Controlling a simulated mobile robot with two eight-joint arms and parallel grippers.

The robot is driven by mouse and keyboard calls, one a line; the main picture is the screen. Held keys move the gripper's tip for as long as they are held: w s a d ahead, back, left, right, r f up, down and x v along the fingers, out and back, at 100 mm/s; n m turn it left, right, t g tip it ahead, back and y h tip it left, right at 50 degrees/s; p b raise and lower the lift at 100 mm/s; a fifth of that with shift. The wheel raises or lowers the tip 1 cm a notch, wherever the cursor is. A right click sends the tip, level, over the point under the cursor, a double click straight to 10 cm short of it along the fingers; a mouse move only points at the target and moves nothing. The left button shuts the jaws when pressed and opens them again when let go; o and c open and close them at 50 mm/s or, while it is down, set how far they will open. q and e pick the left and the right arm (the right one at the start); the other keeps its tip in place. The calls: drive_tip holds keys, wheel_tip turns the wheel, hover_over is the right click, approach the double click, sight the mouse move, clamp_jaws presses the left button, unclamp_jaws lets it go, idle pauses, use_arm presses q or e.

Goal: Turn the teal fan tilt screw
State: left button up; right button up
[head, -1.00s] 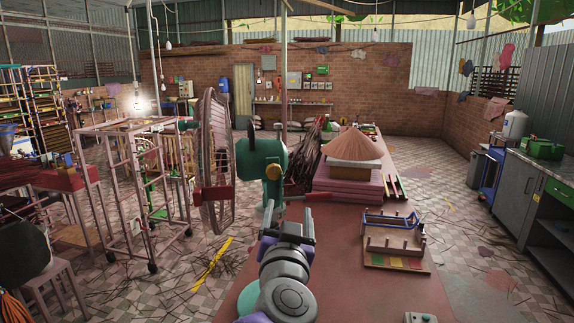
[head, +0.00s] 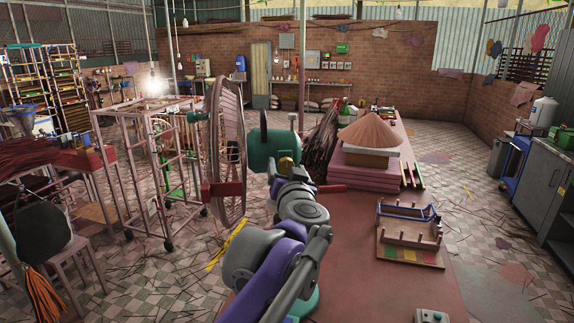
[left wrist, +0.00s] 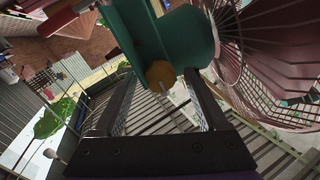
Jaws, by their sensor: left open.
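The teal fan (head: 262,147) stands on the red-brown table, with its round wire cage facing left. Its brass-yellow tilt screw (head: 286,164) is on the near side of the teal housing, partly hidden by my arm. In the left wrist view the screw (left wrist: 160,74) is a yellow knob below the teal housing. My left gripper (head: 289,178) is at the fan, just below the screw in the head view. In the left wrist view its two fingers are apart, one on each side of the screw, with visible gaps. My right gripper is not in view.
The wire fan cage (head: 228,140) is close on the left of the gripper. A red bar (head: 332,188) sticks out to the right. A stack with a conical hat (head: 370,132) and a wooden rack (head: 410,252) stand farther right on the table (head: 345,270).

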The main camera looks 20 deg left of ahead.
use_arm(q)
drive_tip(key=shift+w+a, duration=0.1)
drive_tip(key=shift+w, duration=0.1)
clamp_jaws()
idle(0.3)
